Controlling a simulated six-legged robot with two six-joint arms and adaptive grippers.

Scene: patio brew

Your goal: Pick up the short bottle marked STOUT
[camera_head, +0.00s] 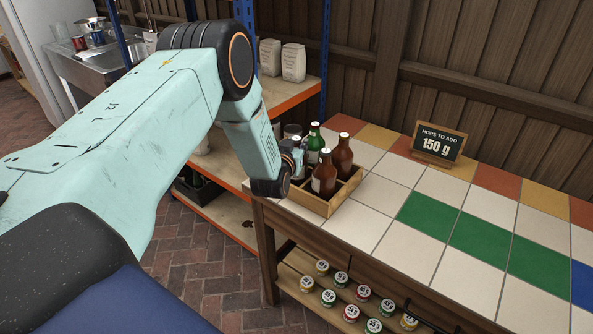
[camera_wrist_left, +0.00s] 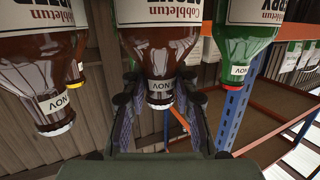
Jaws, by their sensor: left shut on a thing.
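The wooden crate (camera_head: 346,196) stands on the tiled counter at its left end. My left gripper (camera_head: 290,168) is at the crate's left side. In the left wrist view, which shows the bottles upside down, the left gripper (camera_wrist_left: 160,110) is shut on the neck of a brown bottle (camera_wrist_left: 158,68). That bottle's label reads Cobbletun, with a second word partly cut off that looks like STOUT. In the head view it is mostly hidden by the gripper. Another brown bottle (camera_wrist_left: 45,80) and a green bottle (camera_wrist_left: 240,60) flank it. My right gripper is out of view.
Other brown bottles (camera_head: 324,175) and a green bottle (camera_head: 315,145) stand in the crate close to the gripper. A sign reading 150 g (camera_head: 438,146) stands at the back. The tiles right of the crate are clear. Several caps or small jars (camera_head: 328,298) sit on the lower shelf.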

